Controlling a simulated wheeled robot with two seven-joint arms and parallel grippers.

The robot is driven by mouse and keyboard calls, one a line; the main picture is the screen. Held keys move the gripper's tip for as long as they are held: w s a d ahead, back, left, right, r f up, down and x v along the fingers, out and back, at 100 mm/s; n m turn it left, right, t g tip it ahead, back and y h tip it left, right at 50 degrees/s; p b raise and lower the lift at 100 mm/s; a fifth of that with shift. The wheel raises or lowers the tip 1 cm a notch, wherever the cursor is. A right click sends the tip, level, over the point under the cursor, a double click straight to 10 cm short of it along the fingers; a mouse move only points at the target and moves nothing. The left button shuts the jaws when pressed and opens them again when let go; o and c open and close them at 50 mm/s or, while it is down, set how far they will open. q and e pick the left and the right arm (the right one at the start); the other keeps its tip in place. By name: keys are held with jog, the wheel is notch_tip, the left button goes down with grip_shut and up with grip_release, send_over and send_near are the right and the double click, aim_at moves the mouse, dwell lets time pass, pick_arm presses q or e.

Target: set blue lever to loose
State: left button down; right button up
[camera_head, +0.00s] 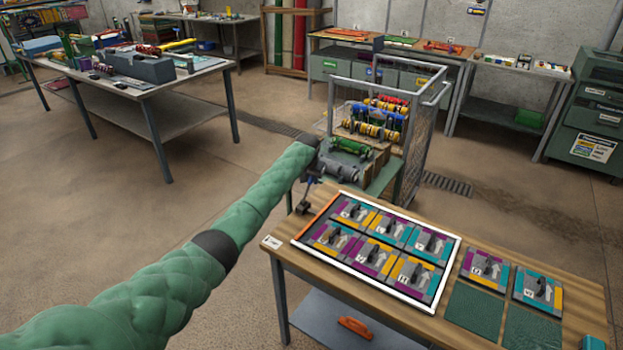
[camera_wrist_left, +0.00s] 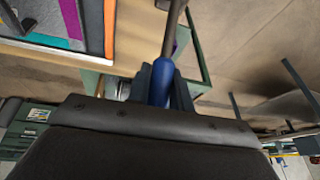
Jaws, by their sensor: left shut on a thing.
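The blue lever stands at the far left corner of the wooden worktable (camera_head: 470,260), beside the framed board. Its dark mount (camera_head: 303,207) shows in the head view below my gripper. In the left wrist view its blue handle (camera_wrist_left: 160,86) sits between my fingers, and a metal rod (camera_wrist_left: 172,35) runs up from it. My left gripper (camera_head: 312,177) is shut on the blue handle; it also shows in the left wrist view (camera_wrist_left: 161,74). The arm and wrist partly hide the lever in the head view. My right gripper is not in view.
A white-edged board (camera_head: 452,262) with several numbered tiles lies right of the lever. More tiles and green mats (camera_head: 480,305) lie farther right. A wire cart (camera_head: 415,140) with coloured rollers stands behind. A cluttered table (camera_head: 180,85) stands at the back left; open floor lies between.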

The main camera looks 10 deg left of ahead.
pick_arm(q)
jog(key=c, duration=1.4)
grip_release()
jog(key=shift+o, duration=0.7)
jog(key=shift+w+d+f, duration=0.1)
jog(key=shift+w, duration=0.05)
jog(key=shift+s+r+b, duration=0.25)
jog(key=shift+r+b, duration=0.05)
jog(key=shift+r, duration=0.25)
jog(key=b+v, duration=0.2)
jog(key=v, duration=0.4)
jog(key=shift+r, duration=0.3)
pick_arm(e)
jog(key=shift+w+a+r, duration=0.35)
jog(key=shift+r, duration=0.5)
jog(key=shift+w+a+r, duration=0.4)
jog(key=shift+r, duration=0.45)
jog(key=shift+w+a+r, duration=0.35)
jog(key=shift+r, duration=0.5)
pick_arm(q)
jog(key=shift+s, duration=0.1)
